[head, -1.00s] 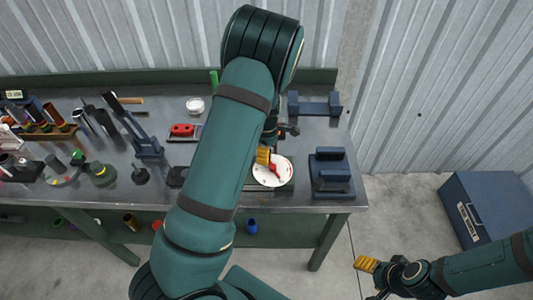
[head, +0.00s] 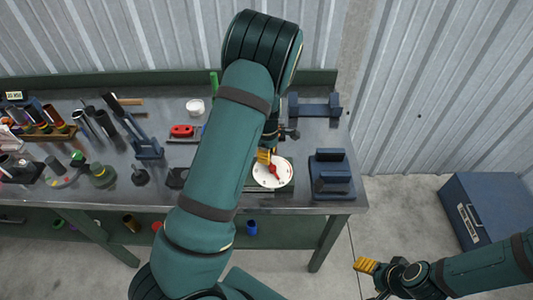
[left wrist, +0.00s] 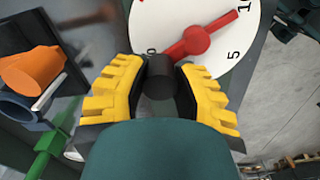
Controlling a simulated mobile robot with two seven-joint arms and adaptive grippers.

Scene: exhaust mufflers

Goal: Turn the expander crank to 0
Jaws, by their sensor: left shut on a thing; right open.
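The expander crank shows in the left wrist view as a red bar (left wrist: 190,45) on a white dial (left wrist: 222,52). The bar runs from its hub down-left to a black handle (left wrist: 160,77), beside a partly hidden mark that looks like 0. A 5 and a 10 lie further round. My left gripper (left wrist: 158,90) has its yellow fingers shut on the black handle, one on each side. In the head view the dial (head: 284,179) sits near the bench's front edge, with my left gripper (head: 264,156) at its upper left. My right gripper (head: 366,266) is open and empty, low at the right.
A blue block-like fixture (head: 332,178) stands right of the dial, and another (head: 314,106) stands behind. A red item (head: 182,131), a white cup (head: 195,106) and several tools fill the bench to the left. A blue box (head: 490,215) stands on the floor at right.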

